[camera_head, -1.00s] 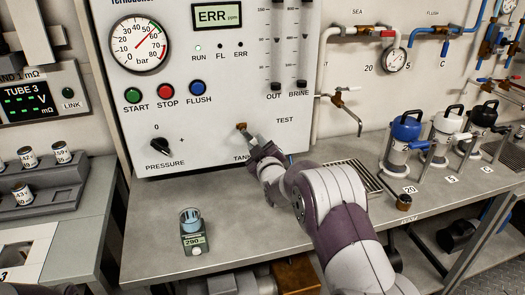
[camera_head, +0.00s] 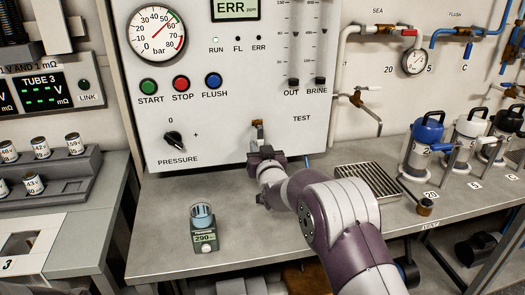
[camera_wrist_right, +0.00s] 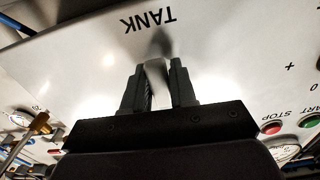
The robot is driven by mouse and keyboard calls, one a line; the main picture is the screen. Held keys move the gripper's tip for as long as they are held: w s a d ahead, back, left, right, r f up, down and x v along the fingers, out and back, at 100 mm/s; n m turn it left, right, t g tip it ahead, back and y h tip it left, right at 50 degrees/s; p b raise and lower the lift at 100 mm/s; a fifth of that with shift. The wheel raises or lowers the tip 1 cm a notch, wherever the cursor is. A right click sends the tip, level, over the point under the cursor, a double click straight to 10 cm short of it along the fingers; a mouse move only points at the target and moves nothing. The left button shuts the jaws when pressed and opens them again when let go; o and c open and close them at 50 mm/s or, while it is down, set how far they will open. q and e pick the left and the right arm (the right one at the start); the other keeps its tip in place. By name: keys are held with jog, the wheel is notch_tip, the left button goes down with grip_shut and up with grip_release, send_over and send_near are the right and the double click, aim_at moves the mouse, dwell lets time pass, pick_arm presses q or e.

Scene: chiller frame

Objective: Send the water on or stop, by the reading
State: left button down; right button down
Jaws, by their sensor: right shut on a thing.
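The white control panel (camera_head: 230,150) shows ERR ppm on its green display (camera_head: 236,9); the RUN lamp (camera_head: 215,51) looks lit. My right gripper (camera_head: 259,148) is at the panel's lower edge, shut on the lever of the TANK valve (camera_head: 257,126). The lever points down from its brass fitting. In the right wrist view the gripper (camera_wrist_right: 159,85) has the grey lever between its fingers, below the upside-down TANK label (camera_wrist_right: 148,22). A small meter (camera_head: 204,238) on the bench reads what looks like 290, with a bluish cup (camera_head: 202,215) in its top. My left gripper is out of view.
START (camera_head: 149,86), STOP (camera_head: 181,83) and FLUSH (camera_head: 214,81) buttons and the PRESSURE knob (camera_head: 173,140) are left of my right arm. A drain grate (camera_head: 368,178) and several canisters (camera_head: 424,145) stand right. The bench front is mostly clear.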

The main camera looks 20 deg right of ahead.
jog(key=shift+a+f, duration=0.1)
jog(key=shift+a, duration=0.05)
dwell(0.4)
jog(key=c, duration=1)
grip_release()
jog(key=shift+a, duration=0.25)
jog(key=shift+s, duration=0.1)
jog(key=s, duration=1.2)
jog(key=shift+s+a, duration=0.2)
jog(key=shift+s, duration=0.05)
